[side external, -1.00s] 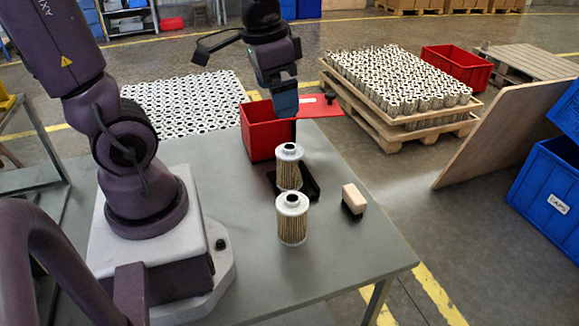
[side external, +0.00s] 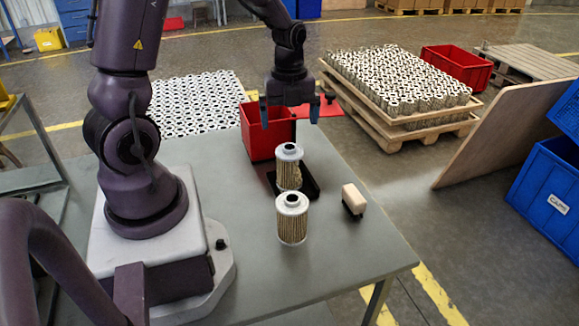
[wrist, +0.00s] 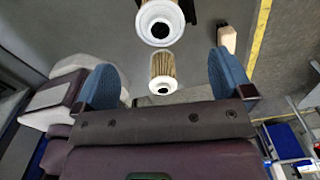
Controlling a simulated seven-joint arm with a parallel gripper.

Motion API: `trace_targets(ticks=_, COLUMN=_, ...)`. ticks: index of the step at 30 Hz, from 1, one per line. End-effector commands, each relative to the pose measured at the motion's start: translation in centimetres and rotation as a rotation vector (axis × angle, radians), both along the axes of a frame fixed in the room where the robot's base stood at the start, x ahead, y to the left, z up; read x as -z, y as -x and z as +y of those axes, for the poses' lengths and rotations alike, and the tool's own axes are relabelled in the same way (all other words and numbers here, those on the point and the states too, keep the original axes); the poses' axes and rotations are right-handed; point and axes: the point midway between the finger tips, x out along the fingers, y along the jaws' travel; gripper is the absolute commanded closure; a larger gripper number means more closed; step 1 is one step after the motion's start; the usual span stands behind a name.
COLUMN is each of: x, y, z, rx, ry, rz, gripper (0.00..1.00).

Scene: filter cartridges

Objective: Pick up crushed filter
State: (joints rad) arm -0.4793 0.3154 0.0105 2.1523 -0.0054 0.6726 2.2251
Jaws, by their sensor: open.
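One filter cartridge (side external: 289,168) stands on a small black tray (side external: 313,188); its pleated side looks dented at the right, so it seems to be the crushed filter. In the wrist view it is the larger cartridge (wrist: 160,22) at the top edge, cut off. A second cartridge (side external: 292,220) stands upright on the bare table in front and looks intact; it shows smaller (wrist: 163,70) between the fingers in the wrist view. My gripper (side external: 289,110) is open and empty, fingers spread, above and behind the tray cartridge, apart from it.
A red bin (side external: 262,140) stands just behind the tray, close below my gripper. A pale block with a dark underside (side external: 354,198) lies to the right. The grey table (side external: 345,255) is free at front right. Filled pallets stand on the floor beyond.

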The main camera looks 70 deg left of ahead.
Motion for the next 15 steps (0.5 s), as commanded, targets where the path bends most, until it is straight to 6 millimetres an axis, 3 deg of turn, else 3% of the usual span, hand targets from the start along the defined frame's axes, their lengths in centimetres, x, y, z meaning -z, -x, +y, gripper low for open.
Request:
trace_targets(ticks=6, x=4.3, y=0.1, z=-0.1, rx=-0.001, ry=0.003, rz=0.007, gripper=0.02)
trace_targets(ticks=15, x=6.8, y=0.1, z=-0.1, rx=-0.002, ry=0.001, rz=0.004, gripper=0.02)
